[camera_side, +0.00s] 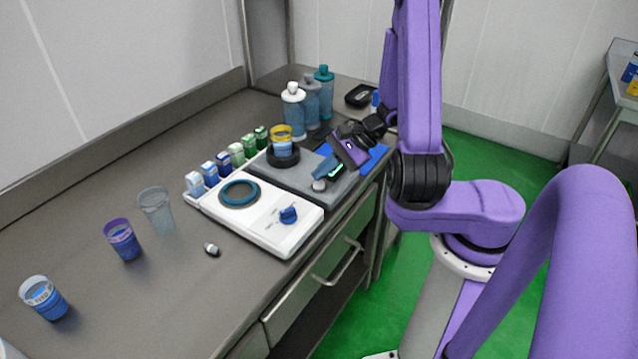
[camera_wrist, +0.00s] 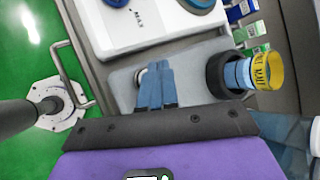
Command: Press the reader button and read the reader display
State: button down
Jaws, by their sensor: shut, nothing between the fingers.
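The reader is a grey slab (camera_side: 280,175) on the bench, with a black ring holder (camera_side: 283,158) around a yellow-rimmed cup (camera_side: 281,136). A small round pale button (camera_side: 319,186) sits near its front corner. The slab (camera_wrist: 200,58) and part of the button (camera_wrist: 140,76) also show in the wrist view. My gripper (camera_wrist: 154,68) is shut and empty, its blue fingertips right beside and partly over the button. I cannot tell whether they touch it. A dark patch with green (camera_side: 335,169) may be the display; it is partly hidden and unreadable.
A white device (camera_side: 262,222) with a teal ring and blue knob adjoins the reader. Several small labelled boxes (camera_side: 222,163) line its back. Bottles (camera_side: 310,98) stand behind. Cups (camera_side: 122,239) and a small pale object (camera_side: 211,249) stand at the left, with bare bench between.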

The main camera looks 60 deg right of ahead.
aim_at(321, 185)
jog(key=shift+r, duration=0.25)
jog(key=shift+r, duration=2.4)
jog(key=shift+w+a, duration=0.15)
jog(key=shift+a, duration=0.15)
jog(key=a+r+n+g+y, duration=0.1)
jog(key=a+r+n+g, duration=0.1)
jog(key=a+n+g, duration=0.45)
jog(key=s+a+r+n+h, duration=0.1)
jog(key=s+r+n+h, duration=0.1)
jog(key=s+n, duration=0.7)
jog(key=s+a+r+n+h, duration=0.2)
jog(key=s+n, duration=0.8)
jog(key=n, duration=0.5)
jog(key=shift+s+r+n+h, duration=0.15)
jog(key=shift+r+n+h, duration=0.35)
jog(key=shift+h, duration=0.9)
jog(key=shift+r, duration=0.1)
